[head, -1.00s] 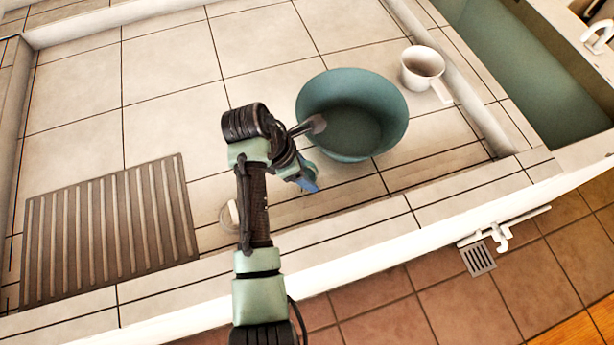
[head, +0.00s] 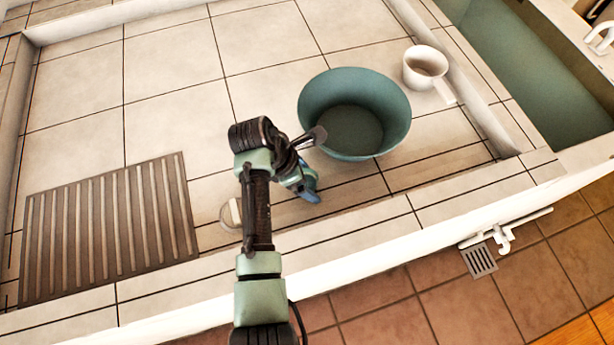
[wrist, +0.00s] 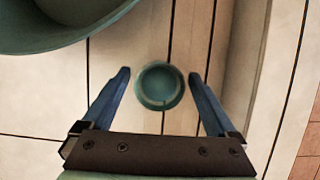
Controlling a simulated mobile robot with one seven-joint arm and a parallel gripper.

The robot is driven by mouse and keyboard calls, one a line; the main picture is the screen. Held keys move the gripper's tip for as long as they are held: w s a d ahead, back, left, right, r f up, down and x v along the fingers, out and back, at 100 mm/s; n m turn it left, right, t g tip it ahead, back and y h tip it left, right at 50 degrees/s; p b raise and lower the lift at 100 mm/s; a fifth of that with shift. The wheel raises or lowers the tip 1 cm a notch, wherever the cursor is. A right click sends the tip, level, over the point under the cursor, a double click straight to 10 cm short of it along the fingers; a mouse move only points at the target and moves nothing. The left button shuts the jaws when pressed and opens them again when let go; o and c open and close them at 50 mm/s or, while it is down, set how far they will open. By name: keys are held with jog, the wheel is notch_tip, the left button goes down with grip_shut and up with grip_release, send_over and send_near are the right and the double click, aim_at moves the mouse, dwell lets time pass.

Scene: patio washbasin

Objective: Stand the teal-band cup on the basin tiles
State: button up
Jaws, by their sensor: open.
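A small round cup with a teal ring (wrist: 160,86) is on the pale tiles in the wrist view, seen from nearly straight above. I cannot tell which end of it faces up. My gripper (wrist: 160,77) is open, with one blue finger on each side of the cup and a gap on both sides. In the head view my gripper (head: 309,196) is low over the tiles near the front ledge, just in front of the large teal bowl. The cup is hidden behind my gripper there.
The large teal bowl (head: 353,88) stands close behind my gripper. A white dipper (head: 425,67) is right of it. A brown slatted mat (head: 110,230) lies at left. A small white item (head: 233,212) is partly behind my arm. The back tiles are clear.

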jog(key=p+v, duration=0.1)
jog(key=v, duration=1.1)
jog(key=shift+r+p, duration=0.2)
jog(key=shift+p, duration=0.15)
jog(key=shift+w+d, duration=0.1)
